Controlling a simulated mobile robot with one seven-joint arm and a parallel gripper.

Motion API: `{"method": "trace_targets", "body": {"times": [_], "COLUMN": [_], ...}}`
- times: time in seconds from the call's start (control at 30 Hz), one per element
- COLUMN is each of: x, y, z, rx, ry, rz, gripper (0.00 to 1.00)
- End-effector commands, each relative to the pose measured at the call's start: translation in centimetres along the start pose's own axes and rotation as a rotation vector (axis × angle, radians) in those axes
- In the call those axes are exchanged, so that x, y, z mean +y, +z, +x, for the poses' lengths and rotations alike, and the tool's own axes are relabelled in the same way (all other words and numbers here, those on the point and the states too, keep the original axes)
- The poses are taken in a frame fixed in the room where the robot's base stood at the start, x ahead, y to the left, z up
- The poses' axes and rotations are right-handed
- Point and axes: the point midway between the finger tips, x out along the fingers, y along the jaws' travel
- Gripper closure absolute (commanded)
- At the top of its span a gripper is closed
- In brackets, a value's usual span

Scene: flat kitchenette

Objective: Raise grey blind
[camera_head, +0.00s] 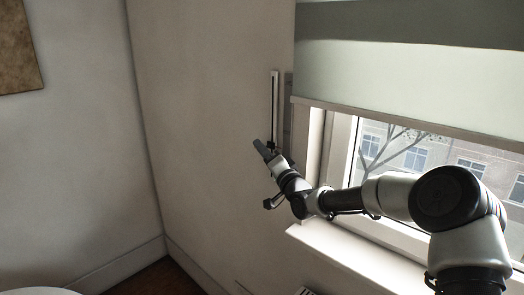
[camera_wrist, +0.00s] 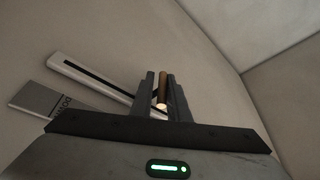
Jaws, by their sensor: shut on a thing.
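The grey blind (camera_head: 405,75) covers the upper part of the window, and its bottom bar slants across above the lower glass. A white slide track (camera_head: 274,105) with a dark slot is on the wall left of the window; it also shows in the wrist view (camera_wrist: 82,73). My gripper (camera_head: 266,148) is at the lower end of the track. In the wrist view my gripper (camera_wrist: 161,88) is shut on a brown cylindrical knob (camera_wrist: 163,86) beside the track's end. The knob's base is hidden by the fingers.
A grey label plate (camera_wrist: 42,100) with partly hidden lettering is beside the track. The white windowsill (camera_head: 345,250) runs below my arm. A brown panel (camera_head: 18,50) hangs on the left wall. The wall around the corner is bare.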

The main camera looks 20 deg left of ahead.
Motion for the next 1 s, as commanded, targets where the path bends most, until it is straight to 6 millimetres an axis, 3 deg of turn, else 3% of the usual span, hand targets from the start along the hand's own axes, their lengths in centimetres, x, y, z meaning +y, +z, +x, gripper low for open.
{"method": "trace_targets", "body": {"times": [0.27, 0.7, 1.0], "x": [-3.9, -13.9, -16.9], "y": [-2.4, -8.5, -10.4], "z": [1.0, 3.5, 4.3], "rx": [0.005, 0.005, 0.004], "ry": [-0.009, -0.009, -0.006], "rz": [-0.010, -0.007, -0.006], "gripper": [1.00, 1.00, 1.00]}}
